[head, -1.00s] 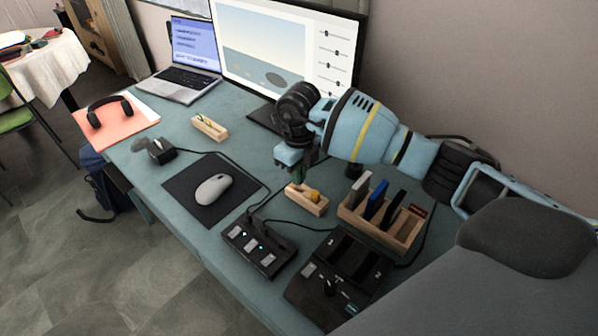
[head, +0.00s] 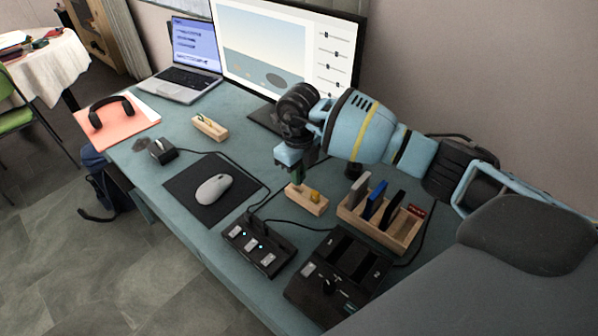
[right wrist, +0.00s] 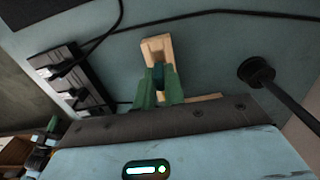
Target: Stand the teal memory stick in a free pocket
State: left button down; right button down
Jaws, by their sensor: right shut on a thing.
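My right gripper (head: 297,176) points down over a small wooden pocket block (head: 309,203) on the desk. In the right wrist view its green fingers (right wrist: 159,88) are shut on the dark teal memory stick (right wrist: 159,74), which is mostly hidden between them. The pocket block (right wrist: 156,46) shows just past the fingertips there. I cannot tell whether the teal stick touches the block or has entered a pocket.
A larger wooden rack (head: 384,231) with several upright slabs stands right of the block. A black hub (head: 258,247) and a black dock (head: 338,277) lie in front, with cables around. A mouse (head: 213,189) on a dark pad is left. A monitor (head: 290,45) stands behind.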

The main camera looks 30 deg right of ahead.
jog(key=shift+f+b, duration=0.55)
jog(key=shift+f, duration=1.05)
jog(key=c, duration=1.4)
grip_release()
notch_tip(320, 180, up, 8)
